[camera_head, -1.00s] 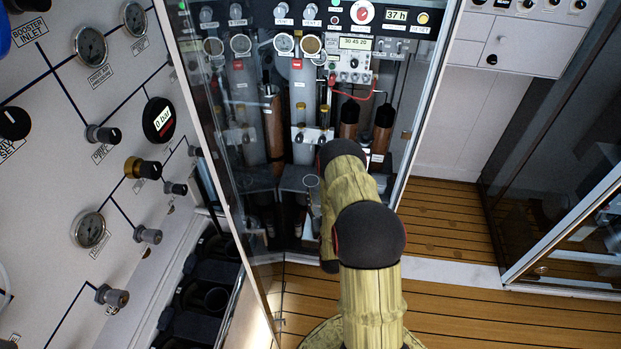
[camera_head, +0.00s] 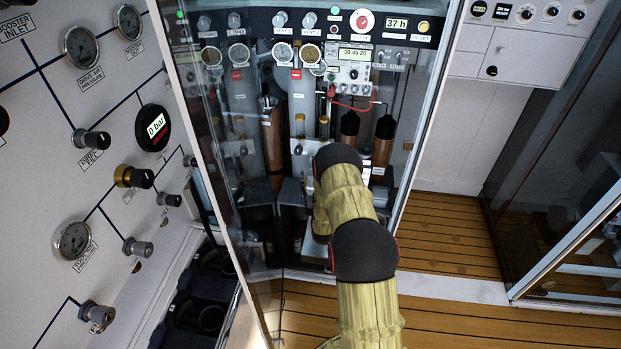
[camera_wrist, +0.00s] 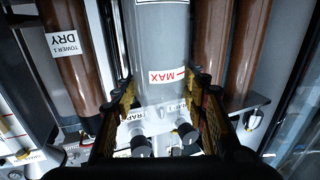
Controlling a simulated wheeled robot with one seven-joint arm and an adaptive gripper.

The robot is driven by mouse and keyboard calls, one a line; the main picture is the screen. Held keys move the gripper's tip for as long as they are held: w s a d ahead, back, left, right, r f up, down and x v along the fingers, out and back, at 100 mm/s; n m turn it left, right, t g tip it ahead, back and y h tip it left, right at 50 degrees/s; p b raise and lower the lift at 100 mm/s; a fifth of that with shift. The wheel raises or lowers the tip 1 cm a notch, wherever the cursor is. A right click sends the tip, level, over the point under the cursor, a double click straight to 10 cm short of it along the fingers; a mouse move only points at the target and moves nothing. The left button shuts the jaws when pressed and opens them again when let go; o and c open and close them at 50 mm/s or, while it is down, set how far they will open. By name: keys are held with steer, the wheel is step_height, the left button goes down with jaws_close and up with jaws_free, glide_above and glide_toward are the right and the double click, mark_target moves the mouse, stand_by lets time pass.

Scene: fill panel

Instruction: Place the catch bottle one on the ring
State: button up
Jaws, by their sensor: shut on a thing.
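In the wrist view a grey, see-through cylinder with a red MAX mark, which looks like catch bottle one (camera_wrist: 163,50), stands between the two fingers of my gripper (camera_wrist: 161,97). The fingers are shut on its sides. The MAX lettering is upside down in this view. Below it in the picture are two dark knobs with TRAP labels. In the head view my gripper and the held bottle are hidden behind my arm, which reaches into the open cabinet. I cannot make out the ring in either view.
Brown columns (camera_wrist: 78,65) stand close on both sides of my gripper, one labelled TOWER 1 DRY. The glass door (camera_head: 207,170) edges the cabinet on the left. A gauge panel (camera_head: 75,130) fills the far left. Wooden floor (camera_head: 450,235) is clear at right.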

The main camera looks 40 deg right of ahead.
steer(key=shift+w+d+r, duration=0.1)
steer(key=shift+w+d, duration=0.1)
steer(key=shift+w, duration=0.2)
steer(key=shift+w+d+f+b, duration=0.35)
steer(key=shift+w+d+b, duration=0.1)
steer(key=shift+w, duration=0.15)
steer(key=shift+w+d+f+b, duration=0.35)
steer(key=shift+w+b, duration=0.1)
steer(key=shift+w, duration=0.15)
steer(key=shift+f, duration=0.25)
steer(key=shift+c, duration=0.6)
steer(key=o, duration=1.3)
steer(key=p+v, duration=0.3)
steer(key=v, duration=0.9)
steer(key=shift+s+r, duration=0.1)
steer(key=shift+r, duration=0.1)
